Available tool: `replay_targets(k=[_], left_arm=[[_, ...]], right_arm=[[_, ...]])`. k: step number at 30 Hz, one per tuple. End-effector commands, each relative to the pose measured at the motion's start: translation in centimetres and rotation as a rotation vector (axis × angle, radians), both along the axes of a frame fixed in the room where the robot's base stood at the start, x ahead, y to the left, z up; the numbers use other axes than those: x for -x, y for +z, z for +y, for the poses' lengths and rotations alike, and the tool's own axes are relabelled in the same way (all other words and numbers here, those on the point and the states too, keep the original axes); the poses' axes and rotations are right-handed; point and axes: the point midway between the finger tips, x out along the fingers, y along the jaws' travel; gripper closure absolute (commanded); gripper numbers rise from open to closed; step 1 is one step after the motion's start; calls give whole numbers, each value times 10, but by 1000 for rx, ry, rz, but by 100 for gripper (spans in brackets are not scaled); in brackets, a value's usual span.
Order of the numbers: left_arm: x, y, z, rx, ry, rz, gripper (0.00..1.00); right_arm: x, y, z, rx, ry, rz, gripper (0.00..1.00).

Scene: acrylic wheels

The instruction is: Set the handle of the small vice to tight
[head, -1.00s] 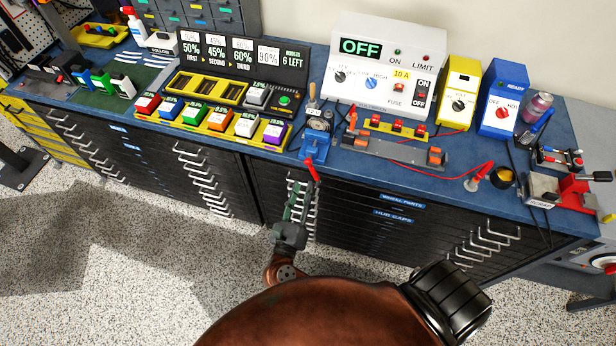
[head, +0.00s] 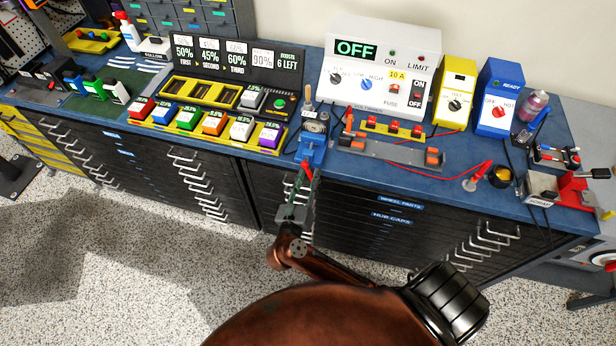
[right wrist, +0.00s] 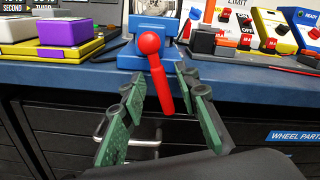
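The small blue vice (head: 312,150) stands at the front edge of the blue bench top, with a red handle (head: 303,171) hanging over the edge. In the right wrist view the handle (right wrist: 162,88) has a round red knob at its upper end and slants down slightly to the right. My right gripper (head: 301,178) is in front of the vice. Its green fingers (right wrist: 156,82) are spread, one on each side of the handle, with gaps between them and it. The vice's blue body (right wrist: 150,27) is partly behind the knob. My left gripper is not in view.
Black drawers with metal pull handles (head: 200,185) lie below the bench edge. Coloured switch blocks (head: 212,122) stand left of the vice. A grey fixture with orange blocks (head: 395,149) stands to its right. A larger red and grey vice-like device (head: 572,190) is far right.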

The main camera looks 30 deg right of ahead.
Motion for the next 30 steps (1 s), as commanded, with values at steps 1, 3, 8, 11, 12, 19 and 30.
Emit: replay_targets(k=[1, 3, 8, 11, 12, 19, 30], left_arm=[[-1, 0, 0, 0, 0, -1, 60], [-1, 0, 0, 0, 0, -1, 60], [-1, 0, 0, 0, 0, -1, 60], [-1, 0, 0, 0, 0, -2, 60], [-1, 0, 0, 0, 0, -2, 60], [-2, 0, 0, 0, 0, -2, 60], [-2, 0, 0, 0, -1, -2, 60]], right_arm=[[0, 0, 0, 0, 0, 0, 71], [0, 0, 0, 0, 0, 0, 73], [0, 0, 0, 1, 0, -1, 84], [0, 0, 0, 1, 0, -1, 91], [0, 0, 0, 1, 0, -1, 94], [0, 0, 0, 1, 0, 0, 100], [0, 0, 0, 0, 0, 0, 100]])
